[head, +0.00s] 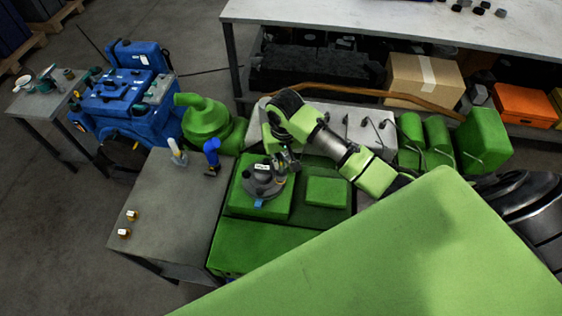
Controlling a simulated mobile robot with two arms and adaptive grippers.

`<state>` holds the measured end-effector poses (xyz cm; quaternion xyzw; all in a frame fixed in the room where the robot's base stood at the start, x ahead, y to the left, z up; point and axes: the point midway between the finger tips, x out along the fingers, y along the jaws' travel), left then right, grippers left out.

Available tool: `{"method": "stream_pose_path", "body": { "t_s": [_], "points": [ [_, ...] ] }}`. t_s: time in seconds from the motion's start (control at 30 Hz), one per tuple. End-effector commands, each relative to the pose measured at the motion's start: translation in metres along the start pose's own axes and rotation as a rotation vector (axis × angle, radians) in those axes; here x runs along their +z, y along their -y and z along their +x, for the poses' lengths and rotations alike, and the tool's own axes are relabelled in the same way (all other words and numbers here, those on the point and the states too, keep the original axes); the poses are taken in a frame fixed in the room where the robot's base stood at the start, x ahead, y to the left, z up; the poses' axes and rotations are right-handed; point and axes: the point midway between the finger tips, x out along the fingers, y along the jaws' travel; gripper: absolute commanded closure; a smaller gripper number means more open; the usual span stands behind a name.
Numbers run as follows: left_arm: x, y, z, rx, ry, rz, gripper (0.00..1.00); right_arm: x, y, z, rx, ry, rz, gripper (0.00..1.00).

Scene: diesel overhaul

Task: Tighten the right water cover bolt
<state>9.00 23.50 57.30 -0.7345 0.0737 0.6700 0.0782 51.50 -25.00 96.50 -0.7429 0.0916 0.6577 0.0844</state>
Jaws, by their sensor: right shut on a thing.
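The water cover (263,186) is a round dark grey piece with a small white label, lying on a green block of the engine (240,258). A small blue part (259,203) shows at its front edge. My right gripper (284,162) reaches down from the right to the right back side of the cover. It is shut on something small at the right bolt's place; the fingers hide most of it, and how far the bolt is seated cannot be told. My left gripper is not in view.
A grey side table (165,215) left of the engine holds a blue drill-like tool (212,152), a pale-handled tool (177,152) and two small brass pieces (124,233). A blue engine (125,95) stands behind it. A workbench (400,25) runs along the back.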

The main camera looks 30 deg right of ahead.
Motion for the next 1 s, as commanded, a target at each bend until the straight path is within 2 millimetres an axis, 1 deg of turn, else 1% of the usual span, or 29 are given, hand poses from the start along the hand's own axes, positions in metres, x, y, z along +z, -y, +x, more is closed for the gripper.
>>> {"method": "stream_pose_path", "body": {
  "t_s": [1.0],
  "points": [
    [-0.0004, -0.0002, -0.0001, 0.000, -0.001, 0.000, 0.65, -0.0005, 0.0012, -0.0010, -0.112, 0.001, -0.928, 1.00]
  ]
}}
